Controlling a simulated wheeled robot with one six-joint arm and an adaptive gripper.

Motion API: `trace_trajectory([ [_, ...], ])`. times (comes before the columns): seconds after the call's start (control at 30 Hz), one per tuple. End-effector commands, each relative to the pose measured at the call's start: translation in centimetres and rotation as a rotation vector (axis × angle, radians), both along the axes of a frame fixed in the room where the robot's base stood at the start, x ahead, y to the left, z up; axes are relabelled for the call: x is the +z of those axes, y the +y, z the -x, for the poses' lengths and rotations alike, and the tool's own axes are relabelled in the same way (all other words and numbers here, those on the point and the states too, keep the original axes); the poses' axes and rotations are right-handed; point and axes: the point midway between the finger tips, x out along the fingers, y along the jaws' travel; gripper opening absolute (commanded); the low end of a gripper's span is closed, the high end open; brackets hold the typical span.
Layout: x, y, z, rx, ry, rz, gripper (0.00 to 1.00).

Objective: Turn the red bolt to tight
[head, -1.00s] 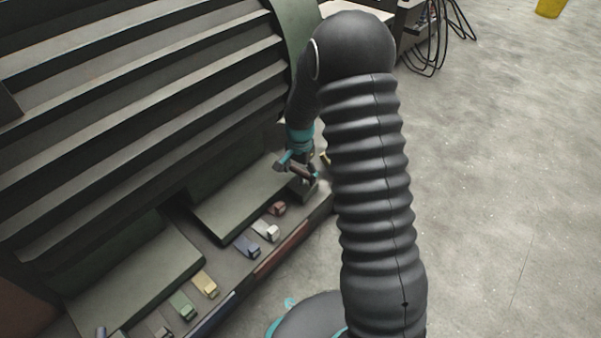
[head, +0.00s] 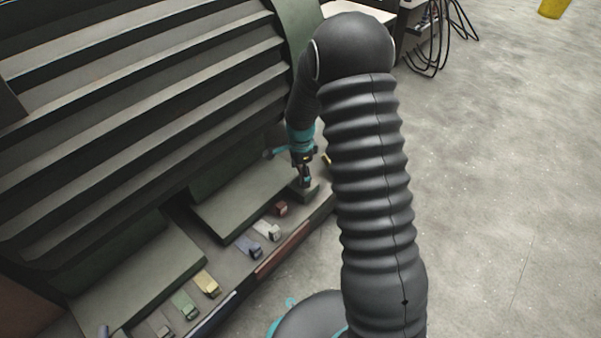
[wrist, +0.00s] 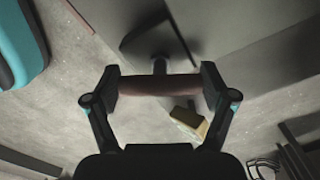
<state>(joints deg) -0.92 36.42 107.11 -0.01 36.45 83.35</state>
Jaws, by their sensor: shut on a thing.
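The red bolt shows in the wrist view as a dull reddish-brown crossbar (wrist: 160,85) on a short dark stem. My gripper (wrist: 160,84) has one finger at each end of this bar and is shut on it. In the head view my gripper (head: 304,180) is at the right end of the ledge, above a small dark block (head: 305,193). The bolt is hard to make out there, as the gripper hides it. How tight the bolt is cannot be told.
Several coloured tabs line the ledge: red (head: 281,209), white (head: 267,230), blue (head: 248,246), yellow (head: 206,284) and green (head: 184,305). A yellow block (wrist: 189,122) lies close to my gripper. A slatted dark panel (head: 140,110) rises behind. Open floor (head: 500,200) is at right.

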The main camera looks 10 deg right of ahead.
Motion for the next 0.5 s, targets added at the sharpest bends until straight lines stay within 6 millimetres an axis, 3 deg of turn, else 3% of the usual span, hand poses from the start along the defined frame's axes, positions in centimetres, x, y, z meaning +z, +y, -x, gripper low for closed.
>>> trace_trajectory([
  [0.4,-0.08,0.07,0.12,-0.005,0.004,0.0,0.48],
  [0.43,-0.08,0.07,0.12,-0.005,0.004,0.0,0.91],
  [0.5,-0.07,0.06,0.11,-0.005,0.003,-0.001,1.0],
])
